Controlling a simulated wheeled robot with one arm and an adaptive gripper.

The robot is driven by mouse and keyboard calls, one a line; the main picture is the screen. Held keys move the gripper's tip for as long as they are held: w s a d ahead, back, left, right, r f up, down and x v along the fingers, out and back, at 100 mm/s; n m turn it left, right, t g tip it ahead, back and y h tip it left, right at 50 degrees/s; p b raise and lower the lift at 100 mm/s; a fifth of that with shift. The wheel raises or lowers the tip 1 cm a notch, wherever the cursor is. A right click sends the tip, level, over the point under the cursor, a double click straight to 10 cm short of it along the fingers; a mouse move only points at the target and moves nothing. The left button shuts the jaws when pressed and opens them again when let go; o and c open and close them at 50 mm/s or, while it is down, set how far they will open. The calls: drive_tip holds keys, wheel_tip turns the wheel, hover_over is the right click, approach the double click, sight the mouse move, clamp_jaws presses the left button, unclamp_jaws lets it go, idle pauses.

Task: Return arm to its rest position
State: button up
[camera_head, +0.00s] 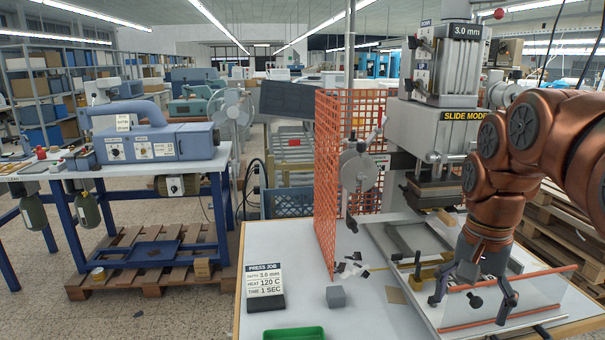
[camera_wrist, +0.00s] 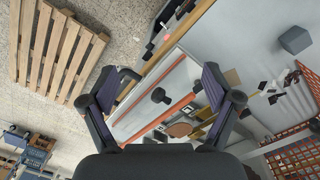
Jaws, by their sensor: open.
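My gripper (camera_head: 473,300) hangs at the lower right in the head view, at the end of my copper-coloured arm, in front of the stamping press (camera_head: 450,120). Its two dark fingers are spread apart with nothing held between them. In the wrist view my gripper (camera_wrist: 160,88) also shows open. A clear panel with orange edge strips (camera_head: 510,312) is just by the fingertips. A black knob (camera_wrist: 160,95) on it shows between the fingers in the wrist view. Whether the fingers touch the panel or knob, I cannot tell.
An orange mesh guard (camera_head: 326,185) stands left of the press. A grey cube (camera_head: 336,297), a job sign (camera_head: 265,288) and a green tray (camera_head: 294,333) are on the white table. Wooden pallets (camera_head: 565,225) are at the right.

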drive_tip(key=s+a+f+n, duration=0.4)
drive_tip(key=s+f, duration=0.3)
drive_tip(key=s, duration=0.3)
drive_tip(key=s+a+f+n+g, duration=0.1)
drive_tip(key=s+a+f+n, duration=0.3)
drive_tip(key=s+f, duration=0.3)
drive_tip(key=s+a, duration=0.1)
drive_tip(key=s, duration=0.2)
drive_tip(key=shift+s+f, duration=0.2)
drive_tip(key=shift+f, duration=0.05)
drive_tip(key=shift+d, duration=0.15)
idle(0.4)
